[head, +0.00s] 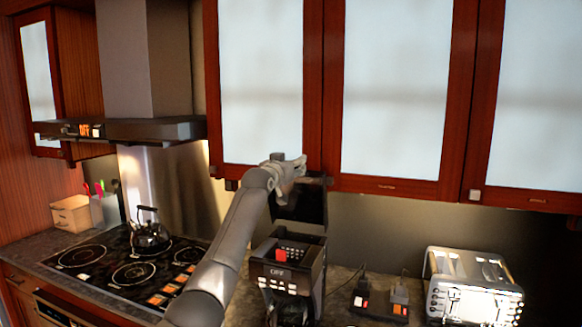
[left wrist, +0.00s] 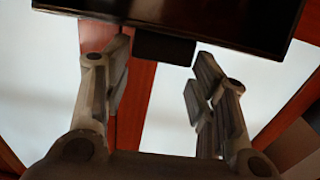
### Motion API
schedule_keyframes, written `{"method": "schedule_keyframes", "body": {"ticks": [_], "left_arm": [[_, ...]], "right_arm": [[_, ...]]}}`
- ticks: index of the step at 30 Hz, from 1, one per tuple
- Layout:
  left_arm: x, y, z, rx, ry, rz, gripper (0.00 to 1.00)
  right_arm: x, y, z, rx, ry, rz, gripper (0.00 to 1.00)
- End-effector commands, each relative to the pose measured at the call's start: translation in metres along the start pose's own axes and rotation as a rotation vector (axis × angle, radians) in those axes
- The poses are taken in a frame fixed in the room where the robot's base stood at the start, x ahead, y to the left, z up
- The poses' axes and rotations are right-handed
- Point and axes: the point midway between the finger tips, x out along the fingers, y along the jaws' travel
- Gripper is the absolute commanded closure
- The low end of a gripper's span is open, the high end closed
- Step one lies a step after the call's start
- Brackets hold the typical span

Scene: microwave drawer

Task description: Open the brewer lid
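The brewer (head: 288,262) is a black coffee machine on the counter, with a red part on top and "OFF" on its front. Its dark lid (head: 301,207) stands raised, roughly upright, above the back of the body. My left gripper (head: 297,165) is at the lid's top edge, in front of the upper cabinets. In the left wrist view its two fingers (left wrist: 158,80) are spread with nothing between them. A dark panel, apparently the lid (left wrist: 200,12), lies just beyond the fingertips, with a small dark tab (left wrist: 164,47). Contact cannot be told. My right gripper is not in view.
Upper cabinets (head: 393,90) with frosted doors hang close behind my left gripper. A toaster (head: 470,285) stands to the right of the brewer, with small plugged devices (head: 378,298) between them. The stove (head: 125,270) with a kettle (head: 149,232) is to the left.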

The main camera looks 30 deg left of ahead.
Motion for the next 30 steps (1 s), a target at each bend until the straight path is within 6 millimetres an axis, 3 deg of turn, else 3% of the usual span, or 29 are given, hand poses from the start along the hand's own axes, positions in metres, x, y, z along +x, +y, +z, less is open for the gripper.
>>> {"method": "schedule_keyframes", "body": {"ticks": [3, 17, 30], "left_arm": [[0.0, 0.0, 0.0, 0.0, -0.001, 0.0, 0.29], [-0.003, 0.0, 0.003, 0.002, -0.007, 0.001, 0.29], [-0.043, 0.0, 0.003, 0.003, -0.006, 0.0, 0.29]], "right_arm": [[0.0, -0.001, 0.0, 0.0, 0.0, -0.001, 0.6], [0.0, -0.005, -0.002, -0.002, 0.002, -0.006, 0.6], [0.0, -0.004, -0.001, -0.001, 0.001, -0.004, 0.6]]}}
